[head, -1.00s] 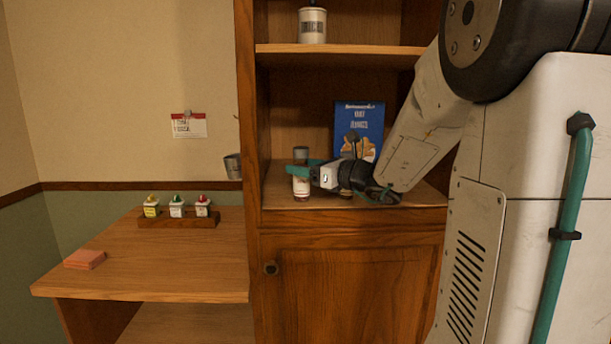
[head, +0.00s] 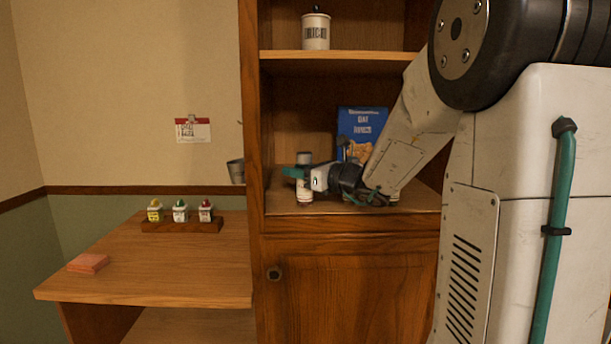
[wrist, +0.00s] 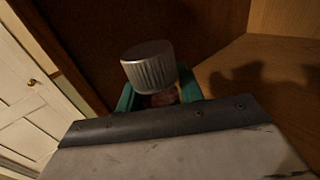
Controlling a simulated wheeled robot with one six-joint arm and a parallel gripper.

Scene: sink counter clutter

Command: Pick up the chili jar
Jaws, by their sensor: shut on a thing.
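The chili jar (head: 305,189), a small jar with a grey lid and a pale label, stands upright on the cupboard's lower shelf near its left side. My gripper (head: 298,174) reaches in from the right and is shut around the jar's upper part. In the wrist view the jar's ribbed metal lid (wrist: 148,66) sticks up between my teal fingers (wrist: 158,97), with a little of its reddish body below. The rest of the body is hidden there by the gripper. I cannot tell whether the jar's base touches the shelf.
A blue box (head: 359,124) stands behind my arm on the same shelf. A white canister (head: 316,30) is on the shelf above. The cupboard's left wall (head: 252,120) is close to the jar. A side table (head: 150,265) holds a rack of small containers (head: 182,226) and a pink block (head: 88,263).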

